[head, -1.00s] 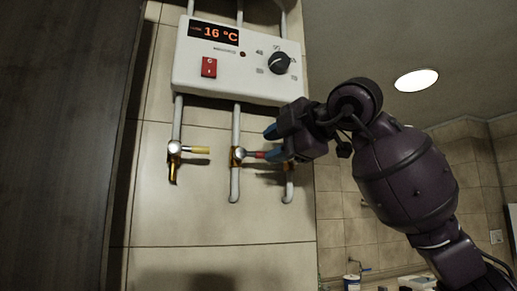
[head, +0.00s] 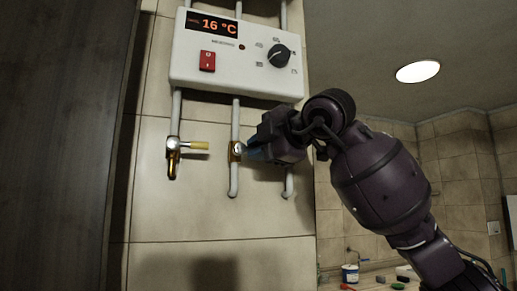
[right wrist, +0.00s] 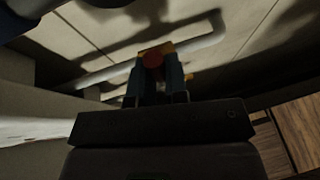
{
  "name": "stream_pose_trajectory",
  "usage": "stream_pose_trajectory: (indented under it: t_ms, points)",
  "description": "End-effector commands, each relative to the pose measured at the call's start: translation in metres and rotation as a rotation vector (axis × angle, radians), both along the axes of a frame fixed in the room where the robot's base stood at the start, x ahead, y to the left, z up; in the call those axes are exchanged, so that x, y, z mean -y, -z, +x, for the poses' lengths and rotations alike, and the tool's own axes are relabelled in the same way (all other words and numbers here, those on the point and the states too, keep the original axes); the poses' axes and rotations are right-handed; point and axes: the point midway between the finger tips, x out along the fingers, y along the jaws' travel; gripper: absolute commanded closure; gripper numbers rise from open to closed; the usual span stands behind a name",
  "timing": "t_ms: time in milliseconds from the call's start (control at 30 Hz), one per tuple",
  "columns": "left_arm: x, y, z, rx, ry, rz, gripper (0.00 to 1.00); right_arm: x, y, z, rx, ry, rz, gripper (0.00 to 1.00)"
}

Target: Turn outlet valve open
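A wall-mounted valve with a brass body (head: 235,152) sits on the middle pipe below the heater. Its red handle is hidden behind my right gripper in the head view. In the right wrist view the red handle (right wrist: 152,61) shows between the two fingers. My right gripper (head: 255,151) has its blue fingertips right at this valve. The fingers lie close on both sides of the red handle and appear shut on it. A second valve (head: 173,145) with a yellow handle pointing right is on the left pipe. My left gripper is not in view.
The white heater box (head: 238,72) hangs above the valves with a 16 °C display, a red switch (head: 207,61) and a black knob (head: 279,56). A dark panel (head: 60,150) stands at the left. Small items and a container (head: 350,273) are at the lower right.

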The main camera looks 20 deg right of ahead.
Motion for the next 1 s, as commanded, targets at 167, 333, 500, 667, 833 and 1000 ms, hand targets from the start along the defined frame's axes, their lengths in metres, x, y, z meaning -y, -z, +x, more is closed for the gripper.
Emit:
stream_pose_trajectory:
  t_ms: [167, 333, 500, 667, 833, 1000]
  points:
    - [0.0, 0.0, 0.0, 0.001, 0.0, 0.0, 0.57, -0.001, 0.001, 0.0, -0.003, -0.002, -0.002, 1.0]
    - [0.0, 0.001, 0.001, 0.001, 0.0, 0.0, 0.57, -0.001, 0.001, 0.0, -0.003, -0.003, -0.014, 1.0]
    - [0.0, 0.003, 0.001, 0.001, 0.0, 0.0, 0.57, -0.002, 0.0, 0.0, -0.002, -0.003, -0.066, 1.0]
    - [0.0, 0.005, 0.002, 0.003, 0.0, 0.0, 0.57, -0.003, -0.003, 0.0, 0.002, -0.003, -0.166, 1.0]
    - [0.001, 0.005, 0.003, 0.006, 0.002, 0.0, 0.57, -0.004, -0.009, 0.0, 0.006, -0.003, -0.312, 1.0]
    - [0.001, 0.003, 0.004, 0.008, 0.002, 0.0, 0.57, -0.007, -0.014, 0.0, 0.01, -0.004, -0.476, 1.0]
